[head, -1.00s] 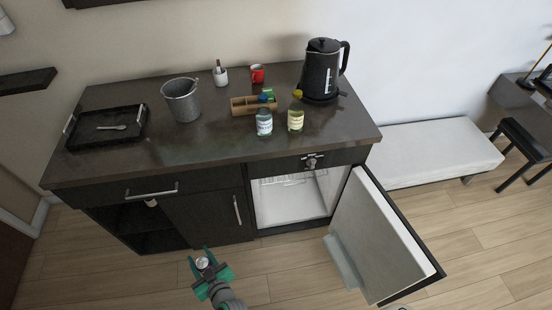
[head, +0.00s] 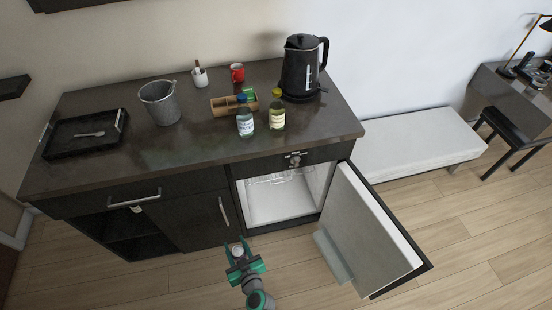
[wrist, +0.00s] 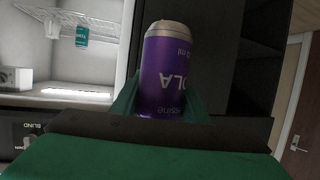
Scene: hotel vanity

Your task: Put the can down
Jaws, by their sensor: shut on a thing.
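A purple cola can (wrist: 166,75) with a silver end is held between the green fingers of my gripper in the wrist view. Its lettering appears upside down there. In the head view my gripper (head: 238,252) is low in front of the cabinet, with the silver end of the can (head: 237,250) showing between its fingers. The gripper is shut on the can, clear of the counter. The open minibar fridge (head: 278,203) is just beyond and to the right of my gripper.
The fridge door (head: 363,232) stands open at the right. The wrist view shows a teal can (wrist: 82,36) by the fridge's wire shelf (wrist: 75,18). The dark counter (head: 185,146) holds a tray (head: 85,150), bucket (head: 160,103), bottles and kettle (head: 300,68); its front stretch is clear.

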